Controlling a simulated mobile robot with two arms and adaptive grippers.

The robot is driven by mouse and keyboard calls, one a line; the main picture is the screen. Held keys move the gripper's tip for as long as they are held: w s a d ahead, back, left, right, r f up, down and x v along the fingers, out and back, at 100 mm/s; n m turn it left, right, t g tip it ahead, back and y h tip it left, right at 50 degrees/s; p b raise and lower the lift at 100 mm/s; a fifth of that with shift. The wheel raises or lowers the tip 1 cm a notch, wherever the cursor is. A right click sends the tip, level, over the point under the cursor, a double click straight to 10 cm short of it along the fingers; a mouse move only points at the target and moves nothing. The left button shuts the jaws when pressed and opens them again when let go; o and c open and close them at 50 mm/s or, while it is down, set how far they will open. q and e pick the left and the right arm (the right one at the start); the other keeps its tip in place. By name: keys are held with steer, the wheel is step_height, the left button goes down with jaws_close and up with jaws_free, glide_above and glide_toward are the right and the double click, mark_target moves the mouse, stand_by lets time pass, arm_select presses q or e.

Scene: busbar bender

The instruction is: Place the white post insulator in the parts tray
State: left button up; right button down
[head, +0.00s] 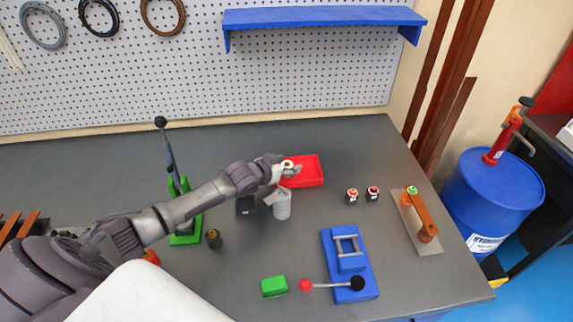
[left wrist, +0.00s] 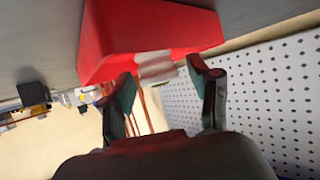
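The white post insulator (left wrist: 155,67) shows as a pale, blurred shape just beyond my left fingertips in the left wrist view, against the red parts tray (left wrist: 150,30). In the head view, the tray (head: 312,171) lies near the back of the table. My left gripper (head: 285,171) is at the tray's left side and partly covers it. Its two fingers (left wrist: 163,80) are apart, with a small gap visible beside the insulator. Whether the insulator touches the tray floor is hidden. My right gripper is not in view.
A grey cylinder (head: 282,205) and a dark block (head: 245,205) stand close in front of the gripper. A green lever tool (head: 185,210) is left. A blue bender (head: 350,265), a green block (head: 273,286) and two small red-topped parts (head: 352,196) are on the table.

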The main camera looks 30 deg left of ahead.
arm_select(q)
steer(key=shift+s+d+f, duration=0.15)
steer(key=shift+s+f, duration=0.05)
steer(key=shift+f, duration=0.25)
steer(key=shift+s+d+f, duration=0.1)
steer(key=shift+s+f, duration=0.05)
steer(key=shift+f, duration=0.25)
steer(key=shift+w+r+p, duration=0.1)
steer(key=shift+r+p, duration=0.2)
steer(key=shift+r, duration=0.15)
steer(key=shift+s+a+g, duration=0.15)
steer(key=shift+s+g, duration=0.1)
steer(key=shift+g, duration=0.05)
steer(key=v, duration=1)
steer(key=shift+w+a+r, duration=0.1)
steer(key=shift+r, duration=0.1)
steer(key=shift+s+r, duration=0.55)
steer(key=shift+a, duration=0.1)
